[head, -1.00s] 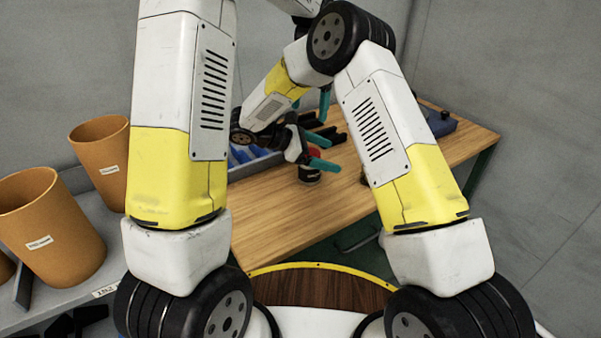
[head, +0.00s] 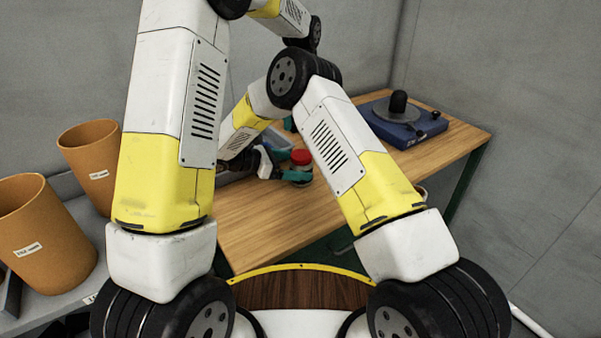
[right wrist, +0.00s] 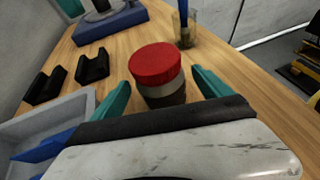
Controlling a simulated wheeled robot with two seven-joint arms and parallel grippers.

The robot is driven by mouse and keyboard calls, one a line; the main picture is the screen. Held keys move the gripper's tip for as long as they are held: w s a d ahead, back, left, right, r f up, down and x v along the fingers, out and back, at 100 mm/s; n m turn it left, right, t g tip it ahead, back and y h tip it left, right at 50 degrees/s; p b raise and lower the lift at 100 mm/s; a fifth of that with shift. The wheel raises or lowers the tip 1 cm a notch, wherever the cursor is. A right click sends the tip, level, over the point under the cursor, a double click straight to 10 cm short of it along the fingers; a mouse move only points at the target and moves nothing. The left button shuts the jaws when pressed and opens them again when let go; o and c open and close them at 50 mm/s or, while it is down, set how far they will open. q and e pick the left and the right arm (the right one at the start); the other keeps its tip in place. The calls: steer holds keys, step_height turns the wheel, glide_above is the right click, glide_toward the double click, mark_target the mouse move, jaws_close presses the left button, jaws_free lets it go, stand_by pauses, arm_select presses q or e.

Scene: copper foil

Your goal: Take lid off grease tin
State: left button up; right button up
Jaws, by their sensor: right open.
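The grease tin (right wrist: 163,93) is a dark, round tin with a pale upper band and a red lid (right wrist: 155,64). It stands upright on the wooden bench with the lid on. In the head view the red lid (head: 301,156) shows beside my right gripper (head: 294,150). In the right wrist view my right gripper (right wrist: 163,95) is open, with one teal finger on each side of the tin. I see gaps, so it does not hold the tin. My left arm rises at the left of the head view; its gripper is out of view.
A glass jar with a brush (right wrist: 182,42) stands beyond the tin. Two black cradles (right wrist: 92,66) and a grey bin with blue pieces (right wrist: 50,125) lie to the left. A blue device with a black dome (head: 400,112) sits at the bench's far end. Orange pots (head: 45,240) stand on the left shelf.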

mark_target(301, 155)
steer(key=shift+x, duration=2.2)
arm_select(q)
steer(key=shift+c, duration=0.2)
arm_select(e)
jaws_close()
arm_select(q)
steer(key=shift+c, duration=0.7)
steer(key=m, duration=0.6)
steer(key=shift+m, duration=0.3)
steer(key=m, duration=0.6)
steer(key=shift+f+m, duration=0.4)
steer(key=shift+f, duration=0.1)
step_height(301, 155, down, 7)
